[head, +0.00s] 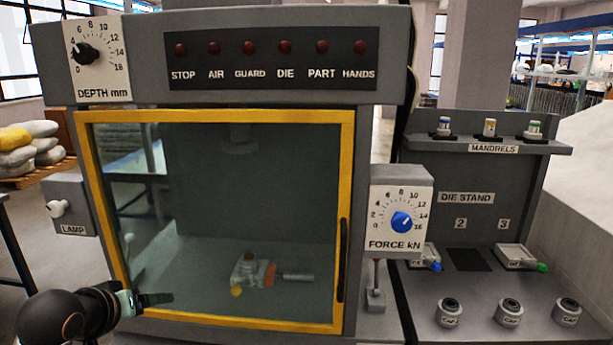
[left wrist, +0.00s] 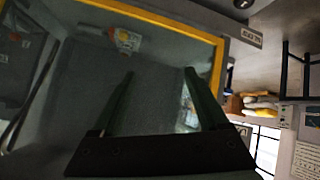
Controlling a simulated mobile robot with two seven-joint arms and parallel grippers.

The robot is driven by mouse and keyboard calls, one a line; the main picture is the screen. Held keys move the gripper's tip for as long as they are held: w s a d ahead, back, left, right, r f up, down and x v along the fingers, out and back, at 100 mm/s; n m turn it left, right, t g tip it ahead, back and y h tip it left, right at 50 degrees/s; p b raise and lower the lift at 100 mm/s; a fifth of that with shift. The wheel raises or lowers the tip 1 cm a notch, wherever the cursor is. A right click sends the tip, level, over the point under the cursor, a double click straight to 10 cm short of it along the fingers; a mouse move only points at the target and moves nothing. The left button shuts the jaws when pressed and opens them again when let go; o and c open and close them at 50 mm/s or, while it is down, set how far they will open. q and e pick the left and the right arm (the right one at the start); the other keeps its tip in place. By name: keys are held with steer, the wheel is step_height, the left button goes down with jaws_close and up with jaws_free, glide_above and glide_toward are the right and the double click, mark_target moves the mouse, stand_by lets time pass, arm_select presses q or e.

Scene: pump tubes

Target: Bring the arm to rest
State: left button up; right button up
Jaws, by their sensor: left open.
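My left arm comes in at the lower left of the head view. Its gripper (head: 148,300) is in front of the lower left corner of the yellow-framed glass guard door (head: 235,115). In the left wrist view the two dark fingers of the left gripper (left wrist: 159,73) stand wide apart with nothing between them. The door looks shut. Through its glass a small fixture (head: 247,270) with orange and yellow parts and a grey cylinder shows on the press floor. Whether the gripper touches the door I cannot tell. My right gripper is not in view.
The lamp box (head: 70,205) sits just above my left arm. The force dial (head: 401,222) is right of the door. The die stand (head: 466,198) at the right holds dies, mandrels and several round cups. Open floor shows at the far left.

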arm_select(q)
steer(key=s+d+f+m+g, duration=0.2)
steer(key=s+f, duration=0.4)
steer(key=f, duration=0.2)
steer(key=s+d+f+m+g, duration=0.1)
steer(key=s+d+f+g, duration=0.15)
steer(key=s+f, duration=0.5)
steer(key=s+d+f+m+g, duration=0.1)
steer(key=s+d+f, duration=0.1)
steer(key=s+f, duration=0.35)
steer(key=s+d+f+m+g, duration=0.1)
steer(key=s+f+m, duration=0.1)
steer(key=s, duration=0.7)
steer(key=w+d+f+t+h, duration=0.1)
steer(key=w+d+f+t, duration=0.1)
steer(key=f, duration=0.3)
steer(key=w+d+f+t+h, duration=0.1)
steer(key=w+d+f+t, duration=0.1)
steer(key=f, duration=0.3)
steer(key=shift+d+f+t, duration=0.35)
steer(key=shift+f+t, duration=0.05)
steer(key=shift+t, duration=0.35)
